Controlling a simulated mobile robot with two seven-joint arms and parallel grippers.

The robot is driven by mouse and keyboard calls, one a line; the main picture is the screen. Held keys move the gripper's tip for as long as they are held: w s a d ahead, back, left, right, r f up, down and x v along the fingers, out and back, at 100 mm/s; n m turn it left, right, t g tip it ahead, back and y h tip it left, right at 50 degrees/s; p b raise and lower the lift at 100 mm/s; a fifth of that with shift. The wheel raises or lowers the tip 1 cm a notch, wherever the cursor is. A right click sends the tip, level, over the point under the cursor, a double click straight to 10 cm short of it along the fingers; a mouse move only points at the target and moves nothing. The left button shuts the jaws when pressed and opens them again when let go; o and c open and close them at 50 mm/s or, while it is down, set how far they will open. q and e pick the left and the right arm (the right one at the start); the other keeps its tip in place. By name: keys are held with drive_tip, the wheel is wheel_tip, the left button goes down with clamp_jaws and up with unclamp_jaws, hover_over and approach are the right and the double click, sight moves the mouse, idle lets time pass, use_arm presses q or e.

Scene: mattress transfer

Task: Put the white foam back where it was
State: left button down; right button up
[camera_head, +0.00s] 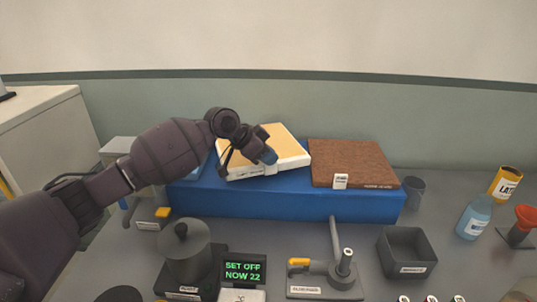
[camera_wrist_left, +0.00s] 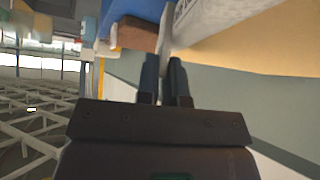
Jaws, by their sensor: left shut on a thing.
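A thick slab with white sides and a yellow-tan top (camera_head: 284,140), which I take for the white foam, is at the left part of the blue platform (camera_head: 300,205). It looks slightly turned; I cannot tell whether it rests flat or is lifted. My left gripper (camera_head: 268,158) is at its front side, partly covering it. In the left wrist view the gripper (camera_wrist_left: 165,60) is shut on a thin pale tab or edge (camera_wrist_left: 166,25) beside the slab's tan surface (camera_wrist_left: 245,40). My right gripper is not in view.
A brown slab (camera_head: 350,160) with a white label lies on the platform's right part. In front stand a grey lidded pot (camera_head: 184,250), a green-lettered display (camera_head: 243,270), a lever device (camera_head: 325,275) and a dark open box (camera_head: 407,252). Bottles and cups are at right.

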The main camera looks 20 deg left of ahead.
use_arm(q)
drive_tip(key=shift+f, duration=0.25)
drive_tip(key=c, duration=1.3)
unclamp_jaws()
drive_tip(key=shift+o, duration=0.2)
drive_tip(key=shift+r, duration=0.3)
drive_tip(key=v, duration=1.2)
drive_tip(key=shift+r+p, duration=0.3)
